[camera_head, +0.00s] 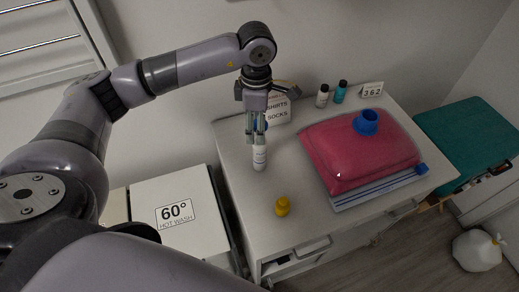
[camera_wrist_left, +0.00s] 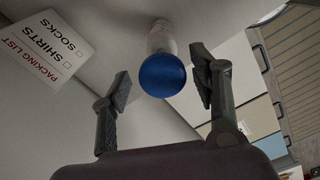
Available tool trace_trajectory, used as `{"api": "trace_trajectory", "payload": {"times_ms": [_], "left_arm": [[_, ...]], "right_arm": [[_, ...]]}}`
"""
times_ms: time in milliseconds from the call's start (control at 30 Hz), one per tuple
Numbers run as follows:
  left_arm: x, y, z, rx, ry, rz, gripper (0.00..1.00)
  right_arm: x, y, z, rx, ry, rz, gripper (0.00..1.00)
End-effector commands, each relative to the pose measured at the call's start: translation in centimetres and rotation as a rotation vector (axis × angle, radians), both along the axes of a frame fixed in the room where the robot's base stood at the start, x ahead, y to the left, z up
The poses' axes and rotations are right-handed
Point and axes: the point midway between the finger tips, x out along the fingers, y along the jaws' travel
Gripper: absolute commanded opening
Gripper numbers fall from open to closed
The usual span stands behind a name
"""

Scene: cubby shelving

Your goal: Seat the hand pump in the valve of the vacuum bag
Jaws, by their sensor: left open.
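The hand pump stands upright on the white table as a white cylinder (camera_head: 259,158), partly hidden by my gripper. The left wrist view shows its round blue top (camera_wrist_left: 162,75). My left gripper (camera_head: 256,140) is above the pump, pointing down. In the left wrist view the open fingers (camera_wrist_left: 160,88) stand on either side of the blue top, with gaps visible. The vacuum bag (camera_head: 345,160) is a puffy red bag lying on the right of the table. Its blue ring-shaped valve (camera_head: 367,122) is on top, near the back. My right gripper is not in view.
A packing-list card (camera_head: 278,110), white bottle (camera_head: 322,95), teal bottle (camera_head: 340,91) and number card (camera_head: 372,89) line the back. A hot-wash box (camera_head: 178,214) is left. Table (camera_head: 240,185) between pump and bag is mostly clear.

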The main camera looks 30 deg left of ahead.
Motion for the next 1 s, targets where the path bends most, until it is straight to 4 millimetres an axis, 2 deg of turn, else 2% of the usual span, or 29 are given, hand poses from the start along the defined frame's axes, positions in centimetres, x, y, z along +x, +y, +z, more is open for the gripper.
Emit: {"api": "trace_trajectory", "payload": {"times_ms": [233,333,467,600,867,1000], "left_arm": [[0.0,-0.1,-1.8,0.0,0.001,0.0,0.56],[-0.2,-0.3,-2.7,-0.001,0.004,-0.001,0.56],[-0.3,-0.7,-4.5,-0.002,0.004,-0.001,0.56],[-0.2,-0.6,-6.3,-0.002,0.001,0.0,0.56],[-0.2,-0.6,-6.8,-0.001,-0.002,-0.001,0.56],[-0.2,-0.6,-6.8,-0.001,-0.002,-0.001,0.48]], "right_arm": [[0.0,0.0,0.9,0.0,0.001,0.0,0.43],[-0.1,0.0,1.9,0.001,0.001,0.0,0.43],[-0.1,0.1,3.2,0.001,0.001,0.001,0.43],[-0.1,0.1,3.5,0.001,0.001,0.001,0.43],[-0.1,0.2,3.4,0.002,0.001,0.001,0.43],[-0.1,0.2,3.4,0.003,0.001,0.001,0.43]]}}
